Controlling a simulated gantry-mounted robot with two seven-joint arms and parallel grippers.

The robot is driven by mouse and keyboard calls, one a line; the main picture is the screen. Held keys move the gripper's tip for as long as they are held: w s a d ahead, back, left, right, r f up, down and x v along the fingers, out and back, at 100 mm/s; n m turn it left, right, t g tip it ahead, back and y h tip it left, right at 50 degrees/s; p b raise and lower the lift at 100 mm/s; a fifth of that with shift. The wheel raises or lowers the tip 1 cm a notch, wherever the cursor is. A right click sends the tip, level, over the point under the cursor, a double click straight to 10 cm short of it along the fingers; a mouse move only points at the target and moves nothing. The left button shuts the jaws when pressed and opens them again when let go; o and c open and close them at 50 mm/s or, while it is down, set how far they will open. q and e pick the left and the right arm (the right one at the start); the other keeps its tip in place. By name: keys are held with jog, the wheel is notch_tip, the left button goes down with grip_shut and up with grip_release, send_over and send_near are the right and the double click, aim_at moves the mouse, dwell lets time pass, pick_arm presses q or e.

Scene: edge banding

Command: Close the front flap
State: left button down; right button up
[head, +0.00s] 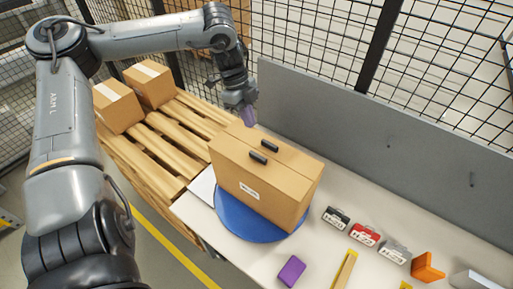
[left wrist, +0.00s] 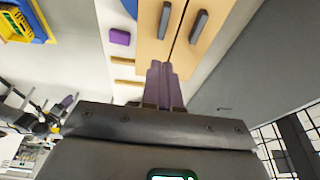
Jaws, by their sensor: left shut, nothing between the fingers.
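A brown cardboard box (head: 260,182) stands on a blue turntable (head: 243,226) in the head view. Its top looks closed, with two flaps lying about flat and meeting along a seam. The front flap (head: 238,158) has a dark handle; the rear flap (head: 283,157) has another. My left gripper (head: 249,118) is shut and empty at the far left end of the box top. In the left wrist view its purple fingers (left wrist: 162,67) overlap the seam end; contact is unclear. What looks like my right gripper (left wrist: 66,103) is small and blurred there.
A grey panel (head: 380,135) stands behind the table. A purple block (head: 291,271), several small cases including a red one (head: 365,235), and an orange piece (head: 427,267) lie right of the box. Two cartons sit on the wooden pallet (head: 160,150) at left.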

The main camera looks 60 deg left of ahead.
pick_arm(q)
jog(key=p, duration=0.2)
send_over(259, 156)
jog(key=f, duration=1)
jog(key=shift+s+a, duration=0.4)
jog(key=shift+a+x, duration=0.25)
jog(key=shift+x, duration=0.75)
pick_arm(e)
notch_tip(259, 156, up, 2)
jog(key=shift+a, duration=0.1)
